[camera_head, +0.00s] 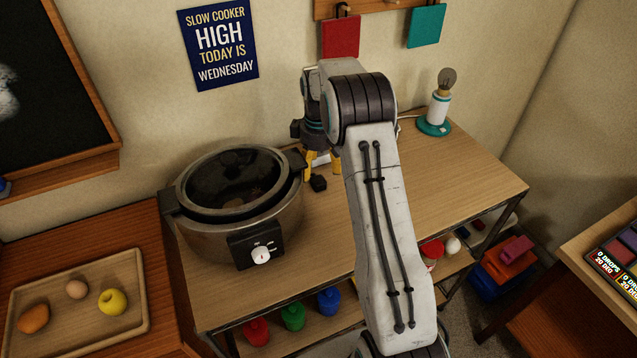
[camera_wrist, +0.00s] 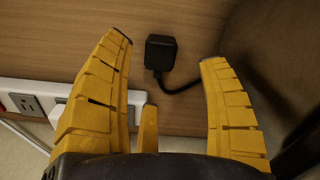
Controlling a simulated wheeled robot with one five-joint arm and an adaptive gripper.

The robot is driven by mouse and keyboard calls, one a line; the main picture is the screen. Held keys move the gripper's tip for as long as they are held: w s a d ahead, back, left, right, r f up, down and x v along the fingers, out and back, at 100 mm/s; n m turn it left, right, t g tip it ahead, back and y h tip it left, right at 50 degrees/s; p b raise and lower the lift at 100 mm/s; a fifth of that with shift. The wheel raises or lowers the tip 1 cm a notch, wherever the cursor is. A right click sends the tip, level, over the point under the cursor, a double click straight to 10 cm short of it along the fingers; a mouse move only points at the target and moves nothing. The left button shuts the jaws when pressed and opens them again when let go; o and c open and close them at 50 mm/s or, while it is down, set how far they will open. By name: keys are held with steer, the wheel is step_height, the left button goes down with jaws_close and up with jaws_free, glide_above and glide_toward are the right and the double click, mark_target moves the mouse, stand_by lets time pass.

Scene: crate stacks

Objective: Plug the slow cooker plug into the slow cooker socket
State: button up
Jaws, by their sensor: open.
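The slow cooker (camera_head: 205,225) stands on the wooden table with its dark lid on and a white dial on its front. Its black plug (camera_head: 318,183) lies on the table to the right of the cooker; in the wrist view the plug (camera_wrist: 161,52) lies beyond the fingertips, with its cord curving right toward the cooker. A white power strip (camera_wrist: 62,98) with a socket (camera_wrist: 27,104) is at the left in the wrist view, partly hidden by a finger.
A lamp with a teal base (camera_head: 434,126) stands at the table's back right. A wall sign (camera_head: 219,42) reads slow cooker high. A wooden tray (camera_head: 140,285) with food sits at left. Colored containers are on the lower shelf. The table's front right is clear.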

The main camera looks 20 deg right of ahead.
mark_target(319, 180)
steer(key=shift+f+p, duration=0.75)
steer(key=shift+f, duration=1.85)
steer(key=shift+s, duration=0.1)
steer(key=c, duration=1.2)
steer(key=shift+o, duration=0.2)
steer(key=shift+r+b, duration=0.3)
steer(key=shift+r, duration=0.45)
step_height(319, 180, up, 2)
steer(key=shift+r+b, duration=0.15)
steer(key=shift+b, duration=0.15)
steer(key=s+d+r+b, duration=0.3)
steer(key=s+d+r, duration=0.2)
steer(key=s, duration=0.5)
step_height(319, 180, up, 2)
steer(key=shift+d+r, duration=0.1)
steer(key=shift+d, duration=0.25)
